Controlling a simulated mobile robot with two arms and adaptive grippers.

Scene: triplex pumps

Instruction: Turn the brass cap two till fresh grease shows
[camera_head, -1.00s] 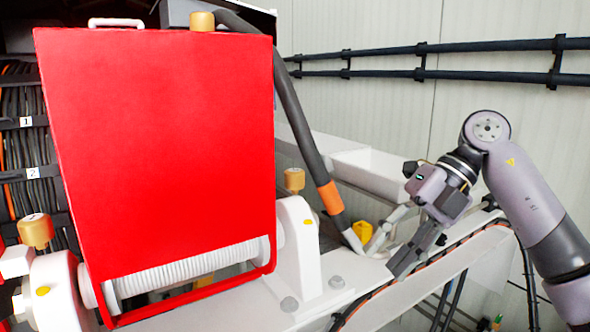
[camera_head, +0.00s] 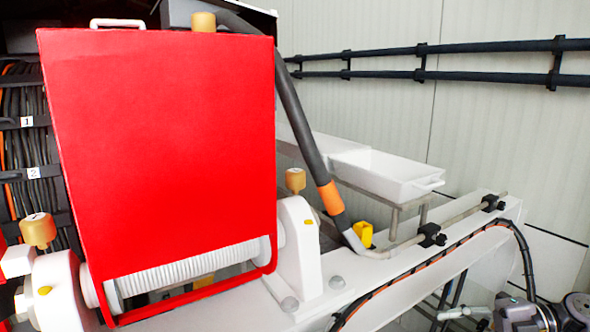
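Three brass-coloured caps show. One brass cap (camera_head: 38,230) stands upright on the white bearing block at the left, with a small mark on its top that I cannot read clearly. Another brass cap (camera_head: 296,179) stands on the white block right of the red cover. A third brass cap (camera_head: 203,21) shows above the red cover's top edge. I cannot tell which is number two, and I see no grease at any of them. Part of my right arm shows at the bottom right, away from the caps; its gripper is not visible. My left gripper is out of view.
A white tray (camera_head: 395,180) stands at the back. A black-and-orange cable (camera_head: 430,262) lies along the white beam.

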